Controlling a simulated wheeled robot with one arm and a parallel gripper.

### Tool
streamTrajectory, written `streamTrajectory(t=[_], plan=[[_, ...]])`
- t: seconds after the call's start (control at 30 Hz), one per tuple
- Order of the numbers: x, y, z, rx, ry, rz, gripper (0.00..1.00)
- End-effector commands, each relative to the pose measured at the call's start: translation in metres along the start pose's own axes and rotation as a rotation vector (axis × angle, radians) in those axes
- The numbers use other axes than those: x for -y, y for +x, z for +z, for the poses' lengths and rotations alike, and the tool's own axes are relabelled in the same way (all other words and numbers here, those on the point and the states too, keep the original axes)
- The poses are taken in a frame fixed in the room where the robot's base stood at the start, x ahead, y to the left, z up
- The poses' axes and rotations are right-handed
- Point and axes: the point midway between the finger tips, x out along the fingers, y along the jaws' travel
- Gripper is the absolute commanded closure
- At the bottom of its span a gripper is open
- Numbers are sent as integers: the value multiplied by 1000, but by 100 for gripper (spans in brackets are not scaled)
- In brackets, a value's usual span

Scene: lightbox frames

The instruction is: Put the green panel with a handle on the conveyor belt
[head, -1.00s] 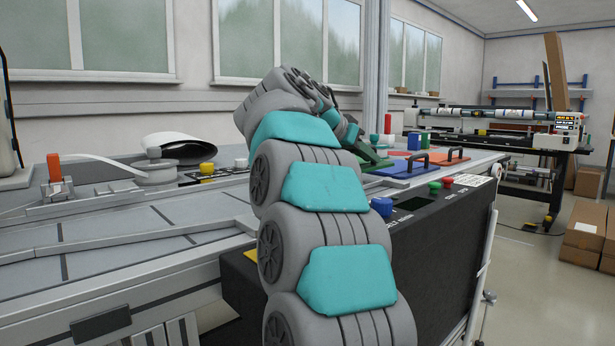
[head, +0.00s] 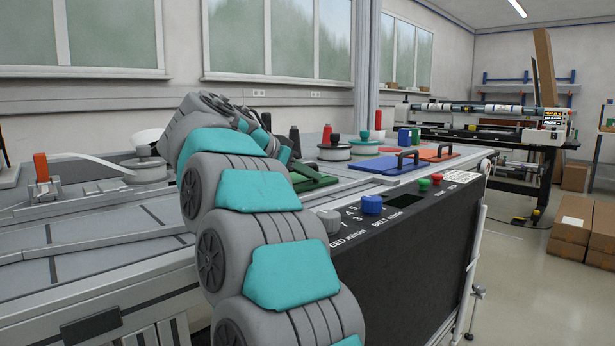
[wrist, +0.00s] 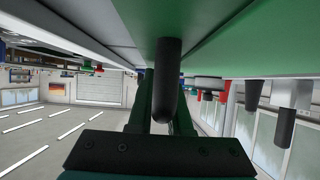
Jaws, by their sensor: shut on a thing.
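The green panel (head: 312,181) shows in the head view just right of my forearm, at the height of the worktop; my arm covers its left part. In the wrist view the green panel (wrist: 255,40) fills the upper right, with its black handle (wrist: 168,75) pointing at the camera. My gripper (wrist: 160,88) is shut on this handle. In the head view my fingertips are hidden by the arm and panel. The grey conveyor belt (head: 105,240) lies left of my arm. I cannot tell how far the panel is above the surface.
A blue panel (head: 375,166) and an orange panel (head: 430,153) with black handles lie to the right. Spools (head: 335,152) stand behind the green panel. A dark control box (head: 400,250) with knobs fronts the bench. A belt-side clamp with an orange lever (head: 41,167) stands far left.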

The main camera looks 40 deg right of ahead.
Motion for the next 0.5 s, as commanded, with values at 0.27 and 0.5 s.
streamTrajectory(t=[0.27,0.5], plan=[[0,0,0,-2,1,-1,100],[0,1,1,-1,0,-1,64]])
